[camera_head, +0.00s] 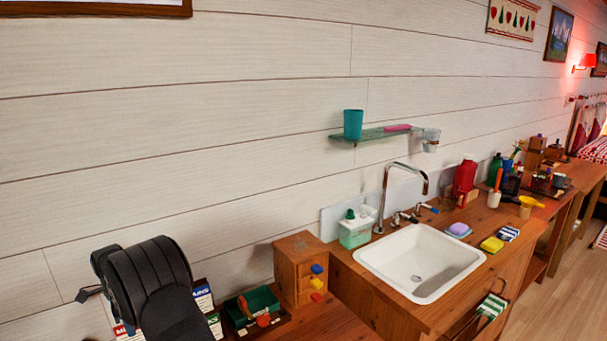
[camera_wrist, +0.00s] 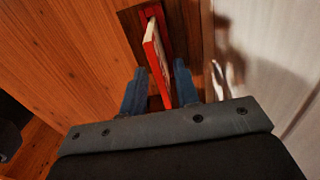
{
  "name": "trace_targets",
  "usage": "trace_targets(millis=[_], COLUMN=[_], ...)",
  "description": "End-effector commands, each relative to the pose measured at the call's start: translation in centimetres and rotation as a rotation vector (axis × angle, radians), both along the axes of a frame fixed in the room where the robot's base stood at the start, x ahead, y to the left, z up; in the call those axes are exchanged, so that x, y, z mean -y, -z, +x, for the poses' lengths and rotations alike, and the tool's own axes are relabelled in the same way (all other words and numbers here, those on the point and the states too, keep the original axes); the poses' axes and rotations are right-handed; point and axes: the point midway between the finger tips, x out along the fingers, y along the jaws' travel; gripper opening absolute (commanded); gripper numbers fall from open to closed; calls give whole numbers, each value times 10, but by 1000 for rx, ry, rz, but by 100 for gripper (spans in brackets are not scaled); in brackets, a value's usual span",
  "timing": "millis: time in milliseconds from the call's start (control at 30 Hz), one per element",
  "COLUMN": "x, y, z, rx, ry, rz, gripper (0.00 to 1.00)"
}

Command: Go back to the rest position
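In the wrist view, my gripper (camera_wrist: 161,68) points down with its two blue fingers apart, one on each side of a thin, upright red and cream thing (camera_wrist: 157,50), perhaps a book. Narrow gaps seem to show between it and the fingers, so the gripper looks open around it. Its lower part is hidden by the gripper. In the head view, my black arm (camera_head: 150,280) is at the lower left over the wooden counter, and the gripper itself is hidden.
A white wall (camera_wrist: 290,60) stands close on the right in the wrist view. In the head view, a green box (camera_head: 258,304), a small wooden drawer cabinet (camera_head: 295,262) and a white sink (camera_head: 385,262) lie right of my arm. The air above the counter is clear.

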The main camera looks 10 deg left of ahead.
Motion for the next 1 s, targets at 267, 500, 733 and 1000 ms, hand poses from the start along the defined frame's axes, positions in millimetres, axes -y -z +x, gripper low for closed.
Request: trace_targets(millis=[267, 500, 733, 1000], x=[-1, -1, -1, -1], y=[46, -6, -52, -107], z=[0, 1, 0, 1], rx=[2, 3, 2, 3], ry=[0, 0, 0, 0], rz=[4, 4, 4, 4], gripper=[29, 29, 29, 29])
